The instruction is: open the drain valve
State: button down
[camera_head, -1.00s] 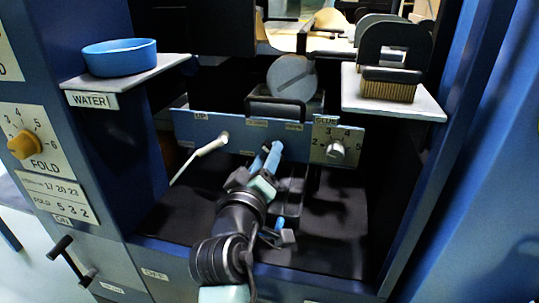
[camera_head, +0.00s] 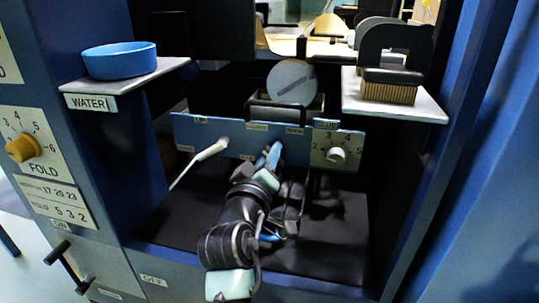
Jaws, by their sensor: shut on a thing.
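A blue panel (camera_head: 183,133) runs across the inside of the recess, with small labels too blurred to read. A blue lever (camera_head: 274,152) stands out from it right of centre; I take it for the drain valve, though its label is not legible. My gripper (camera_head: 269,168) is at this lever and is shut on it. My dark wrist and pale green finger parts hide the lever's lower end. A white-tipped lever (camera_head: 210,151) slants down to the left on the same panel, apart from my gripper.
A glue knob (camera_head: 336,155) sits right of the gripper. A brush (camera_head: 388,92) rests on the right shelf (camera_head: 425,109). A blue bowl (camera_head: 119,62) stands on the left shelf marked WATER. A yellow FOLD knob (camera_head: 22,148) is on the left face. The dark floor (camera_head: 175,215) left of my arm is clear.

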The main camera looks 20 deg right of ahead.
jog(key=shift+m, duration=0.3)
jog(key=shift+s+d+m+b, duration=0.1)
jog(key=shift+m+b, duration=0.95)
jog(key=shift+m, duration=1.45)
jog(key=c, duration=0.8)
grip_release()
jog(key=shift+r, duration=0.1)
jog(key=p+v, duration=0.2)
jog(key=v, duration=1.1)
